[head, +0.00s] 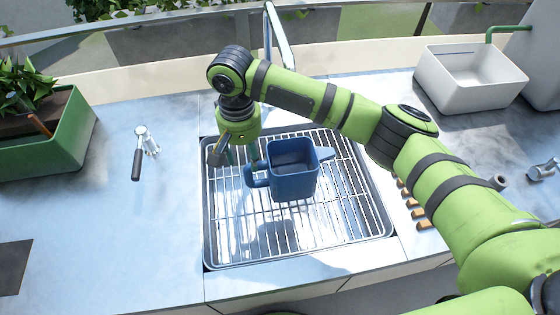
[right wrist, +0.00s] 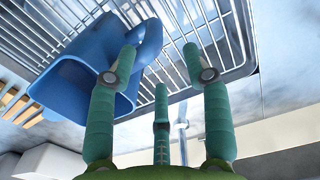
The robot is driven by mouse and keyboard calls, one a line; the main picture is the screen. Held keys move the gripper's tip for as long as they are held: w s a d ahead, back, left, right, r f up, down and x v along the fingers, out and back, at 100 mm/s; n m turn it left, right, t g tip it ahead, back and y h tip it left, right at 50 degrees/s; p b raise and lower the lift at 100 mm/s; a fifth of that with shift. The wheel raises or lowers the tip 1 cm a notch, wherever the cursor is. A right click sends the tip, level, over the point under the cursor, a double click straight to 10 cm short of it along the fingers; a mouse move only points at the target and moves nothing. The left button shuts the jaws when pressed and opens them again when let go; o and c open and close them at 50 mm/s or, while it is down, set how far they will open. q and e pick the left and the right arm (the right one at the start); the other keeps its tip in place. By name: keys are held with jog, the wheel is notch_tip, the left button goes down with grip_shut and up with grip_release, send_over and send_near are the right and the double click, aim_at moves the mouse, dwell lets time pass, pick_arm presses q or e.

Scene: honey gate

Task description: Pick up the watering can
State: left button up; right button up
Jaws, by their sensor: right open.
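The blue watering can (head: 292,178) stands upright on the wire rack, with its spout to the right and its handle to the left. My right gripper (head: 236,157) is just left of the can, by the handle, with its fingers spread. In the right wrist view the can (right wrist: 75,75) is at the left, and the open fingers (right wrist: 162,58) point toward the rack. One finger overlaps the handle (right wrist: 150,42) in this view; whether they touch I cannot tell. Nothing is held. My left gripper is not in view.
The wire rack (head: 235,225) covers a sink in the counter. A tap (head: 268,40) rises behind it. A green planter (head: 60,145) stands left, a white bin (head: 445,85) back right. A small metal fitting with a dark handle (head: 137,160) lies left of the sink.

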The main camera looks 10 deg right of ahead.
aim_at(247, 167)
jog(key=shift+s+f, duration=0.15)
jog(key=shift+s, duration=0.05)
jog(key=shift+s+f+p, duration=0.25)
jog(key=shift+s+p, duration=0.1)
jog(key=shift+s, duration=0.35)
notch_tip(247, 167, down, 3)
jog(key=shift+r+p, duration=0.15)
jog(key=shift+p, duration=0.2)
jog(key=shift+w+f, duration=0.2)
jog(key=shift+f, duration=1.2)
jog(key=c, duration=1)
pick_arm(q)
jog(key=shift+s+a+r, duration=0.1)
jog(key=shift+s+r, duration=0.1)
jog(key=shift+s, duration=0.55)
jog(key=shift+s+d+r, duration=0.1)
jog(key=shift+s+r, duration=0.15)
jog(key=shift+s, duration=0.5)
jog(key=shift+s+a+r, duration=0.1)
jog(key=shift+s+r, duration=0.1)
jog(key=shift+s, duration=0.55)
pick_arm(e)
jog(key=shift+w+r, duration=0.1)
